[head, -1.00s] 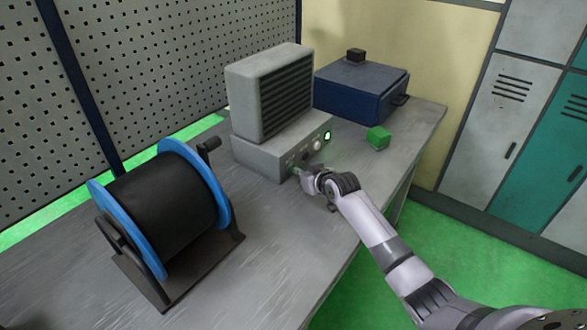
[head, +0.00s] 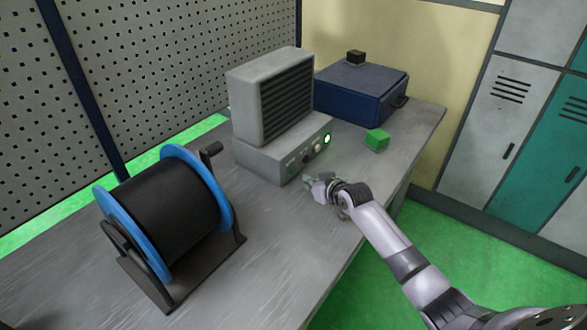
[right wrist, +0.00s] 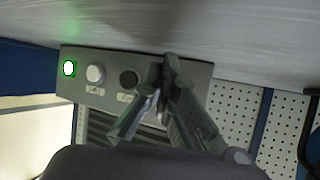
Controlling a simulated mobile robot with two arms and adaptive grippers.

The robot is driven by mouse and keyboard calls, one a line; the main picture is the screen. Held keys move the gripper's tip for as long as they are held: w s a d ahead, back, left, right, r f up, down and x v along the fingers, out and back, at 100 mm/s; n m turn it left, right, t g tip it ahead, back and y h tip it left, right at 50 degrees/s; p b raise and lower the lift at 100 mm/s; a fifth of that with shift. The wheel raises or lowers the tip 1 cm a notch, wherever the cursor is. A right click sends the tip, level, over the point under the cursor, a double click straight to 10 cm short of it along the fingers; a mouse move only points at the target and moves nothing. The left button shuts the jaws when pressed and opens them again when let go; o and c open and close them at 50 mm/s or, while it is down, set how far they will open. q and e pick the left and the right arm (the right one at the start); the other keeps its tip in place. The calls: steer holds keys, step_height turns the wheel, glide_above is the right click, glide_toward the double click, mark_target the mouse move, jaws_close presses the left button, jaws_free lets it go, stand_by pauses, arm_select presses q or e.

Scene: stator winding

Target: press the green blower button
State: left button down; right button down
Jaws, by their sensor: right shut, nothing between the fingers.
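The grey blower (head: 271,100) stands on the workbench, with a row of controls on the front of its base. A green button (head: 291,167) sits at the near end of that row. A bright green-rimmed light (head: 327,139) is at the far end; it also shows in the right wrist view (right wrist: 69,68). My right gripper (head: 310,181) is shut and empty, just in front of the panel's near end, with a small gap in the head view. In the right wrist view my right gripper (right wrist: 160,80) hides that end of the panel, including the button. My left gripper is out of view.
A black reel with blue rims (head: 165,215) stands on the bench (head: 270,250) at left. A green block (head: 376,140) lies right of the blower, before a blue case (head: 358,90). A pegboard (head: 170,60) is behind. The front bench is clear.

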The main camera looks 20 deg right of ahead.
steer(key=shift+s+d+p, duration=0.3)
steer(key=shift+s+d, duration=0.1)
steer(key=shift+s, duration=0.25)
steer(key=shift+s+d+p, duration=0.3)
steer(key=shift+s+d, duration=0.05)
steer(key=shift+s, duration=0.3)
